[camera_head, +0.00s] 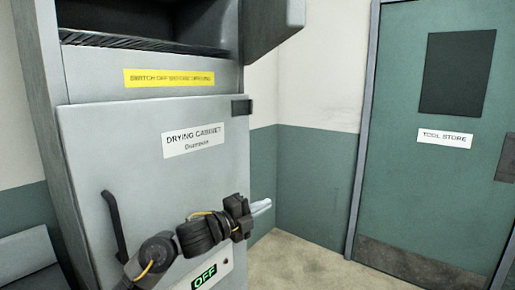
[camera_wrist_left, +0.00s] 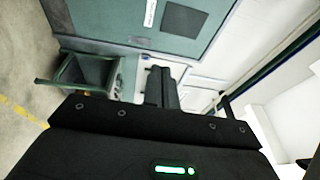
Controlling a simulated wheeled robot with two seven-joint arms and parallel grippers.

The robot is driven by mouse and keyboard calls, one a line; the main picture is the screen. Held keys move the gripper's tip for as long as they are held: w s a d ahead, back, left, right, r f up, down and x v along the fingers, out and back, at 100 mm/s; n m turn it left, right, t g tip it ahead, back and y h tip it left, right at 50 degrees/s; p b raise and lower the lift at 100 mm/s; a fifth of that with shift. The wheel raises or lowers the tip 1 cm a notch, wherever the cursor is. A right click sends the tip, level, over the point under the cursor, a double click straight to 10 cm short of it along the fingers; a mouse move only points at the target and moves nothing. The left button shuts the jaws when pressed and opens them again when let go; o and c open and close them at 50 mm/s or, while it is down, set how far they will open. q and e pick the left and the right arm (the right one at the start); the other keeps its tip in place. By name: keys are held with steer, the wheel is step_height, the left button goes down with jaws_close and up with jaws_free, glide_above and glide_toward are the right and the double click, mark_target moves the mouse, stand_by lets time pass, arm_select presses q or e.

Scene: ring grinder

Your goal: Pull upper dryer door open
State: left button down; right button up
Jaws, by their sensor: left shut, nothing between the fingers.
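The drying cabinet (camera_head: 90,160) stands at the left of the head view. Its upper compartment (camera_head: 145,38) is open to view, with a dark rack inside. The upper door (camera_head: 268,28) stands swung out at the compartment's right side; its top is cut off by the frame and no handle on it shows. My left gripper (camera_head: 262,207) is shut and empty. It is in front of the lower door's right edge, well below the upper door. In the left wrist view my left gripper (camera_wrist_left: 162,85) points toward a green door. My right gripper is not in view.
The lower door (camera_head: 125,130) is closed, with a dark vertical handle (camera_head: 114,222) at its left. A green OFF display (camera_head: 204,276) sits below. A tool store door (camera_head: 430,140) is at the right. The floor (camera_head: 310,265) between is clear. A grey-green bin-like object (camera_wrist_left: 85,75) shows in the wrist view.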

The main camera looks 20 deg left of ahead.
mark_target(278, 21)
arm_select(q)
steer(key=s+r+m+g+h, duration=0.25)
steer(key=r+m, duration=0.25)
steer(key=r, duration=0.4)
steer(key=s+a+r+m+g+h, duration=0.1)
steer(key=s+r+m, duration=0.4)
steer(key=r, duration=0.4)
steer(key=s+r+m+g+h, duration=0.2)
steer(key=r+m, duration=0.4)
steer(key=r, duration=0.3)
steer(key=s+a+r+m+g, duration=0.1)
steer(key=s+a+r+m, duration=0.3)
steer(key=s+r, duration=0.3)
steer(key=s+a+r+m+g, duration=0.1)
steer(key=s+a+r+m, duration=0.3)
steer(key=s+r, duration=0.35)
steer(key=shift+y, duration=0.25)
steer(key=p+x, duration=0.1)
steer(key=x, duration=0.3)
steer(key=p+x, duration=0.1)
steer(key=x, duration=0.3)
steer(key=p+x, duration=0.2)
steer(key=x, duration=0.3)
steer(key=shift+s+f, duration=0.15)
steer(key=shift+f, duration=0.15)
steer(key=shift+w+d+f, duration=0.15)
steer(key=shift+w+d, duration=0.1)
steer(key=shift+d, duration=0.4)
